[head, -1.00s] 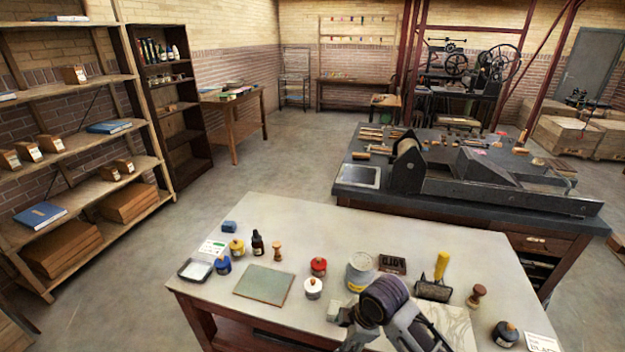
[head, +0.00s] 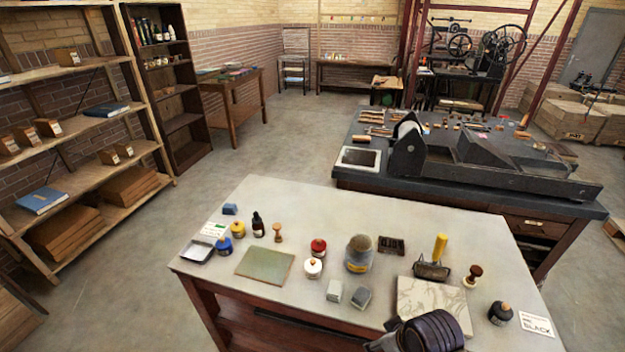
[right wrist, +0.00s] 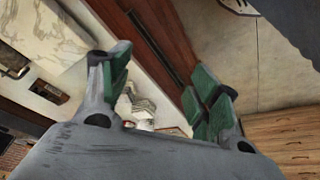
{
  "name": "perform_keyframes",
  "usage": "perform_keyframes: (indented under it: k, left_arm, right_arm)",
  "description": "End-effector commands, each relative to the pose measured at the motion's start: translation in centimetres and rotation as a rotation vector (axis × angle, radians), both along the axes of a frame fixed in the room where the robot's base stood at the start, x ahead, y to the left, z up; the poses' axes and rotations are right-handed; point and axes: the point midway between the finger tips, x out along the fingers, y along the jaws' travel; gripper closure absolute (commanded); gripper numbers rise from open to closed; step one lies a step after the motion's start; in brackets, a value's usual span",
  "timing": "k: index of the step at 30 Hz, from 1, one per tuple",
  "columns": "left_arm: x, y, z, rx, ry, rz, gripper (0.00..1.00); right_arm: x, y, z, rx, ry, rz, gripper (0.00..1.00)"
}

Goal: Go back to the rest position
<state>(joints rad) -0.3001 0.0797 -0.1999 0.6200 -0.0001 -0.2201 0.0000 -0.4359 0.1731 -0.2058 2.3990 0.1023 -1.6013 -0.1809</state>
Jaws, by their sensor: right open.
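My right arm (head: 430,332) comes in at the bottom of the head view, at the near edge of the pale worktable (head: 300,205). Its fingertips cannot be made out there. In the right wrist view my right gripper (right wrist: 165,88) has its green-padded fingers spread apart with nothing held between them. Beyond the fingers the table's edge and the floor show. My left gripper is in no view. Two small grey blocks (head: 347,295) stand on the table, left of a marbled slab (head: 434,303) that my arm partly covers.
On the table are a green plate (head: 265,264), a yellow-handled roller (head: 435,258), a large jar (head: 359,253), a black-inked bottle (head: 500,313) and several small ink jars. A dark bench with a press (head: 480,170) stands behind. Shelves (head: 80,150) line the left. The floor between is clear.

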Motion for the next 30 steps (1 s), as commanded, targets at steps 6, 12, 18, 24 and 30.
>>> perform_keyframes:
  k: [6, 12, 18, 24, 30]
  left_arm:
    - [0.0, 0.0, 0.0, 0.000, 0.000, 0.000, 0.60]
    - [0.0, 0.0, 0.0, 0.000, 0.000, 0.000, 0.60]
    - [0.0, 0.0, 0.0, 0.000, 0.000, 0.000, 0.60]
    - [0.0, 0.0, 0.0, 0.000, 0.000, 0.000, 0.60]
    - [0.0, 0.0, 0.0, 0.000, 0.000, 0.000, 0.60]
  right_arm:
    - [-1.4, -2.0, -0.1, -0.001, 0.011, -0.137, 0.38]
    - [-2.4, -3.3, -0.1, -0.005, 0.018, -0.223, 0.38]
    - [-3.3, -4.5, -0.1, -0.011, 0.023, -0.298, 0.38]
    - [-2.9, -4.5, -1.9, -0.012, 0.029, -0.303, 0.38]
    - [-2.4, -4.4, -4.0, -0.014, 0.035, -0.302, 0.38]
